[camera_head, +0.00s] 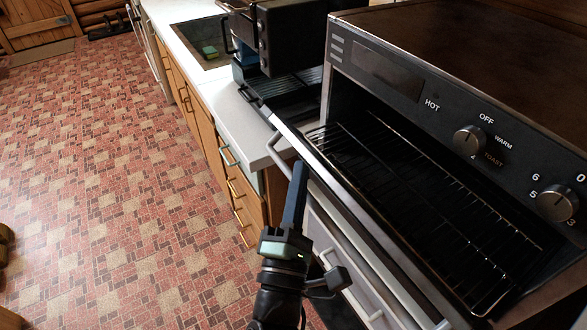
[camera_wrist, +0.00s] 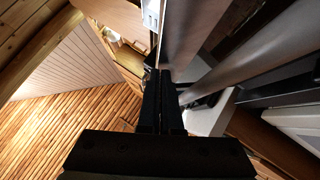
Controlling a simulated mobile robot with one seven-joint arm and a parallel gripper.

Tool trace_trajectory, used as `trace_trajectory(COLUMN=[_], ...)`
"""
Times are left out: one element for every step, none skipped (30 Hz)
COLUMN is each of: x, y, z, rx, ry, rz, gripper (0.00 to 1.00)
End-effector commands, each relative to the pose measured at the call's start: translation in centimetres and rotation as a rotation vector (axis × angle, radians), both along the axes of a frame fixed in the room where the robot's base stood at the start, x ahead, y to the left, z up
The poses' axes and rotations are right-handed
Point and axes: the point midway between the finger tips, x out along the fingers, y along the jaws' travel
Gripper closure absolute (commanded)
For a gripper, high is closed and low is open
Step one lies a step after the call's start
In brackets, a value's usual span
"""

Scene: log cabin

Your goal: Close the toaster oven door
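The toaster oven (camera_head: 375,75) fills the right side of the head view, with its control panel and knobs above the cavity. Its door (camera_head: 342,200) is open and lowered, so the wire rack (camera_head: 395,185) inside shows. A light bar handle (camera_head: 280,150) runs along the door's outer side. My gripper (camera_head: 299,170) is at the door's outer side, near the handle's far end. Its fingers overlap the door edge in the picture; I cannot tell whether they touch. In the wrist view, the gripper's fingers (camera_wrist: 161,75) lie together with nothing seen between them, beside pale metal bars.
A dark coffee machine (camera_head: 285,45) stands on the counter (camera_head: 232,110) just beyond the oven. A sink (camera_head: 190,35) with a green sponge (camera_head: 209,52) is farther back. Wooden drawers (camera_head: 235,185) line the counter front. The patterned floor (camera_head: 110,190) at left is mostly clear.

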Motion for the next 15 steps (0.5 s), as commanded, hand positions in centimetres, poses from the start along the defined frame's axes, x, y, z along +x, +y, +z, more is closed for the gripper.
trace_trajectory(x=[0.1, 0.2, 0.2, 0.3, 0.4, 0.5, 0.5, 0.6, 0.7, 0.8, 0.9, 1.0, 1.1, 1.2, 1.3], y=[-0.3, -0.2, -0.3, -0.4, -0.5, -0.6, -0.7, -0.8, -0.9, -1.0, -1.1, -1.3, -1.4, -1.5, -1.8], z=[0.7, 0.8, 0.9, 1.1, 1.2, 1.3, 1.5, 1.7, 1.8, 2.0, 2.2, 2.5, 2.6, 2.9, 3.2], rx=[0.009, 0.005, 0.005, 0.004, 0.005, 0.003, 0.005, 0.003, 0.003, 0.002, 0.002, 0.002, 0.002, 0.001, 0.002], ry=[0.009, 0.008, 0.006, 0.007, 0.007, 0.007, 0.006, 0.005, 0.005, 0.004, 0.004, 0.004, 0.004, 0.005, 0.003], rz=[-0.004, -0.001, 0.000, -0.001, 0.001, 0.000, 0.000, 0.000, 0.001, 0.001, 0.001, 0.000, 0.001, 0.002, 0.001], gripper=[1.00, 1.00, 1.00, 1.00, 1.00, 1.00, 1.00, 1.00, 1.00, 1.00, 1.00, 1.00, 1.00, 1.00, 1.00])
